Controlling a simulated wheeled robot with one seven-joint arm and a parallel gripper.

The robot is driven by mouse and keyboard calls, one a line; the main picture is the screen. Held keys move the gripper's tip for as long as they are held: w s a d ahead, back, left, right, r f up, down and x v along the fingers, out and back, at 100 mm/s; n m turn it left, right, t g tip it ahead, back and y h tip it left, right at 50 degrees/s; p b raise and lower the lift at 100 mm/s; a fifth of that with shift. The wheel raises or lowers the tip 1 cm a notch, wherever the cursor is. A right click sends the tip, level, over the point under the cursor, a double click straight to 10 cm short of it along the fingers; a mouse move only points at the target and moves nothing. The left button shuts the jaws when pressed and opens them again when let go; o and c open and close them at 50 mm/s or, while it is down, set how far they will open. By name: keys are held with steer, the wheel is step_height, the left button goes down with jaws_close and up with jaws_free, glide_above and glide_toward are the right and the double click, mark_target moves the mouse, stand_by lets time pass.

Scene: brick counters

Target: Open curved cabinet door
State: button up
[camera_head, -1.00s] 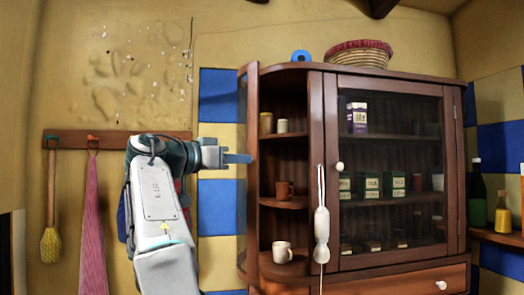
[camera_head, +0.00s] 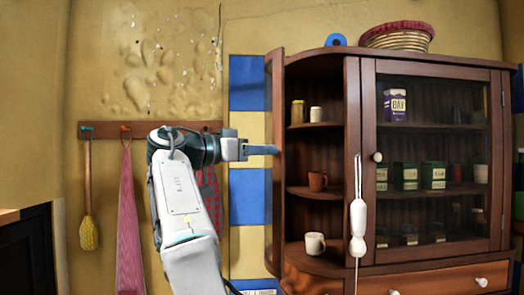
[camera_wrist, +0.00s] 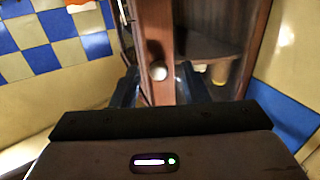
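The curved cabinet door (camera_head: 275,180) stands swung outward at the left end of the wooden cabinet (camera_head: 352,110), seen nearly edge-on in the head view. The shelves behind it are exposed. My gripper (camera_head: 264,150) reaches in from the left at mid-height, its blue fingertip overlapping the door's edge. In the wrist view, a round white knob (camera_wrist: 158,73) on a brown wooden strip of the door (camera_wrist: 157,30) lies between the two dark fingers of my gripper (camera_wrist: 158,88). The fingers are spread apart. Whether either one touches the door cannot be told.
A brown mug (camera_head: 317,181), a white mug (camera_head: 315,243) and small jars (camera_head: 298,112) stand on the open shelves. A white utensil (camera_head: 357,220) hangs on the cabinet front. A basket (camera_head: 397,38) sits on top. Towels (camera_head: 130,220) hang from a rack (camera_head: 105,130) at left.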

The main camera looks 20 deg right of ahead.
steer(key=shift+d, duration=0.1)
steer(key=s+a+p, duration=0.1)
steer(key=a, duration=0.6)
steer(key=shift+s+a, duration=0.2)
steer(key=shift+a, duration=0.1)
